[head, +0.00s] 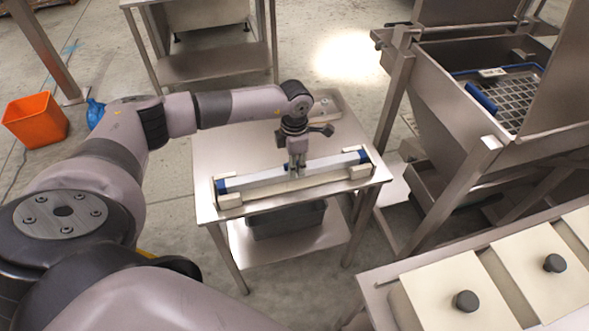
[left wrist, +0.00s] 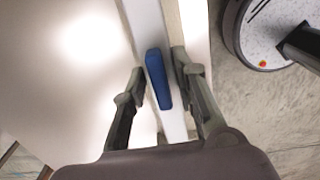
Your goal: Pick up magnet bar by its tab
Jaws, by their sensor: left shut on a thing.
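The magnet bar (head: 262,177) is a long pale bar with blue ends, lying along the holder on the steel table (head: 213,150). Its blue tab (left wrist: 158,80) shows in the left wrist view, near the middle of the bar. My left gripper (head: 297,172) points down over the bar's middle. I cannot tell any gap under the bar. My right gripper is out of view.
A shallow tray (head: 332,96) sits at the table's back. A steel hopper with a grid (head: 510,98) stands to the right. Lidded pale boxes (head: 430,303) are at the lower right. An orange bin (head: 37,122) stands on the floor at left.

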